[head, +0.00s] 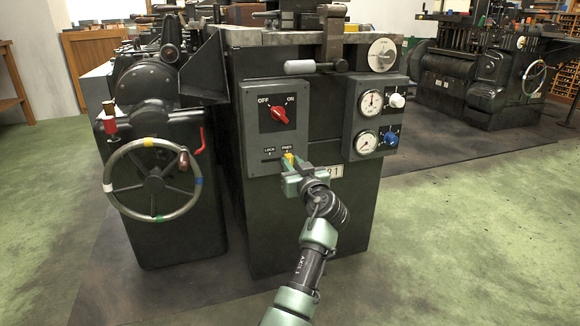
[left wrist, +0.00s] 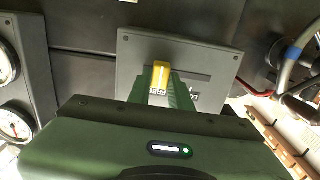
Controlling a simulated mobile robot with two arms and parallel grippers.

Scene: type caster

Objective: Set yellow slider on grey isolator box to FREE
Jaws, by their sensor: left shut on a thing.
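The grey isolator box (head: 272,125) is on the front of the dark machine, with a red rotary switch (head: 280,115) between OFF and ON. Below it, the yellow slider (head: 287,158) sits under the FREE label, on the right end of its slot; the LOCK label is to its left. My left gripper (head: 290,168) reaches up from below and is shut on the slider. In the left wrist view, which is upside down, the yellow slider (left wrist: 161,75) stands between the green fingers, beside the FREE lettering. The fingers partly hide it. My right gripper is not in view.
A panel with two gauges (head: 368,120) and white and blue knobs is close on the right of the box. A handwheel (head: 153,180) with coloured bands is on the left. A horizontal lever handle (head: 300,67) juts out above. The green floor in front is clear.

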